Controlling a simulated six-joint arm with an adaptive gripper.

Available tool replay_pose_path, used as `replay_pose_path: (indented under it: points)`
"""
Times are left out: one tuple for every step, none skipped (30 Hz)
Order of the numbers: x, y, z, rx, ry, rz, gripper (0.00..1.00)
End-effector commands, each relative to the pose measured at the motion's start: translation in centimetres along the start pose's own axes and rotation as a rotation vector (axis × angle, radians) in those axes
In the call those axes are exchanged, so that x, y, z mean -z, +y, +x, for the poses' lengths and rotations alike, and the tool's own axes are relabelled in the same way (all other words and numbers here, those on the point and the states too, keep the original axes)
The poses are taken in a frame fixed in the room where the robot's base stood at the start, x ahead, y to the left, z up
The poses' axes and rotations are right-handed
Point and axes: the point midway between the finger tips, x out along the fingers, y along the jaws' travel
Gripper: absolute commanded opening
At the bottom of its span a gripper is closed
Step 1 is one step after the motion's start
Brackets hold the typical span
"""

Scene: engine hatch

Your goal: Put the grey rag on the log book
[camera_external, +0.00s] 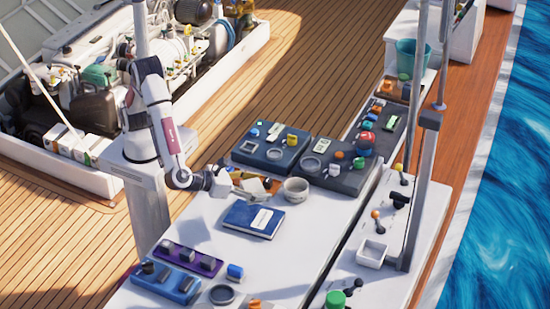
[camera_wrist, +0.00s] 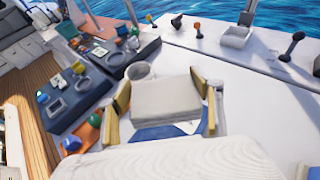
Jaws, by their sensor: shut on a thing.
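The log book (camera_external: 254,220) is a dark blue book with a pale label, lying flat on the white table. The grey rag (camera_wrist: 167,101) is a pale grey folded piece between the fingers of my gripper (camera_wrist: 164,92). In the outside view the rag (camera_external: 254,186) is small and pale at the end of my gripper (camera_external: 247,192). My gripper is shut on the rag and holds it above the table, just behind the book. In the wrist view, part of the blue book (camera_wrist: 165,132) shows below the rag; the rest is hidden.
A grey-white pot (camera_external: 297,189) stands close to the right of my gripper. Dark trays with small parts (camera_external: 268,146) lie behind. A blue tray (camera_external: 165,281) and a purple tray (camera_external: 188,258) lie at the front left. The table right of the book is clear.

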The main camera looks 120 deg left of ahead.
Motion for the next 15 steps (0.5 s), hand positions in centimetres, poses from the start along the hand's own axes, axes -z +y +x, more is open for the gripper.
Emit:
replay_pose_path:
  points:
    - [0.5,0.0,0.2,-0.001,0.0,0.003,0.44]
    - [0.8,0.0,0.3,-0.001,0.0,0.004,0.44]
    - [1.3,0.0,0.5,-0.001,0.001,0.004,0.44]
    - [1.7,0.0,0.7,-0.001,0.001,0.004,0.44]
    - [2.1,0.1,0.9,-0.001,0.001,0.005,0.44]
    - [2.6,0.0,1.1,-0.001,0.001,0.005,0.44]
    - [3.0,0.0,1.2,-0.001,0.001,0.004,0.44]
    - [3.4,0.0,1.4,-0.001,0.001,0.005,0.44]
    - [3.8,0.1,1.6,-0.001,0.0,0.005,0.44]
    - [4.1,0.1,1.7,-0.001,0.0,0.004,0.44]
    - [4.4,0.0,1.8,-0.001,0.0,0.004,0.44]
    - [4.7,0.0,1.9,-0.001,0.0,0.004,0.44]
    - [4.8,0.0,2.0,-0.001,0.0,0.003,0.44]
    - [5.0,0.0,2.1,-0.001,0.0,0.002,0.44]
    - [5.1,0.0,2.1,0.0,0.0,0.001,0.44]
